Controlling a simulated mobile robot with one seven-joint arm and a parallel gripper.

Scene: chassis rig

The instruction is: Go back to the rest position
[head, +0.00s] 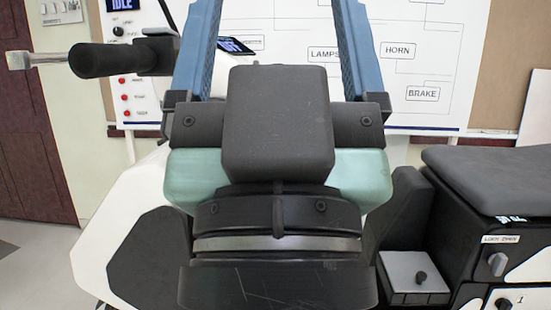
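My gripper (274,25) fills the middle of the head view, with its dark body and pale green band toward me. Its two blue fingers point up and away and stand wide apart. Their tips are cut off by the top edge. I see nothing held between the visible parts of the fingers. The gripper hides the middle of the rig behind it.
A black handlebar grip (112,60) and a white-and-black fairing (140,245) are at the left. A dark seat (495,178) over a lock panel (500,240) and a small knobbed box (415,272) are at the right. A wiring chart (440,65) stands behind.

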